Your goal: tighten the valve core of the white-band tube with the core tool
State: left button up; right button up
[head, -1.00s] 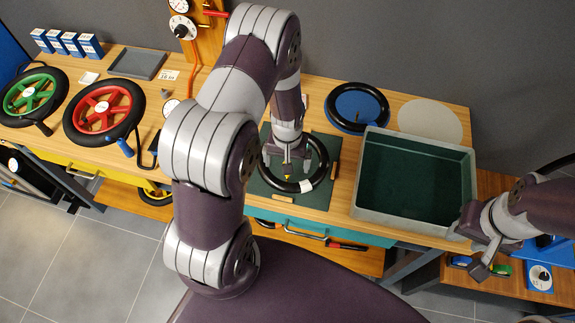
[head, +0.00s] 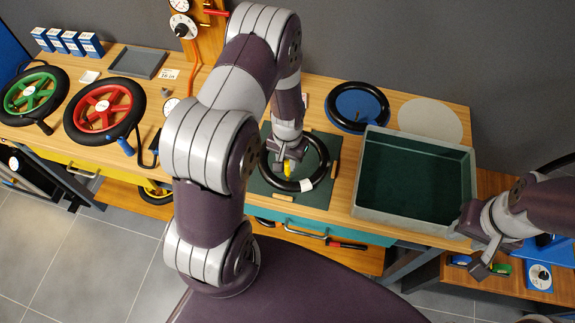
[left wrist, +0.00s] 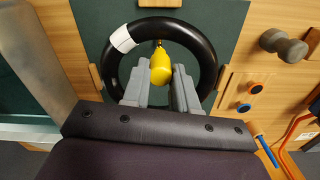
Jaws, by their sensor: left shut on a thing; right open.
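The white-band tube, a black ring (head: 322,155), lies on the dark green mat (head: 322,198). Its white band (head: 307,185) is at the front right of the ring in the head view, and at the upper left in the left wrist view (left wrist: 122,40). My left gripper (head: 287,163) is over the inside of the ring, shut on the yellow core tool (left wrist: 160,68). The tool's tip points at the ring's inner edge, by the valve (left wrist: 158,43). I cannot tell how far it is seated. My right gripper (head: 484,262) is open and empty, beside the grey bin.
The grey bin (head: 365,182) stands right of the mat. A blue-centred wheel (head: 357,107) and a pale disc (head: 430,120) lie behind it. Green (head: 33,94) and red (head: 103,108) wheels are at the left. Wooden blocks (left wrist: 225,78) edge the mat.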

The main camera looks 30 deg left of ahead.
aim_at(288, 163)
pick_arm(q)
jog(key=shift+m, duration=0.3)
jog(key=shift+c, duration=0.5)
jog(key=shift+r, duration=0.2)
jog(key=shift+r+p, duration=3.05)
jog(key=shift+r, duration=0.4)
jog(key=shift+f, duration=0.1)
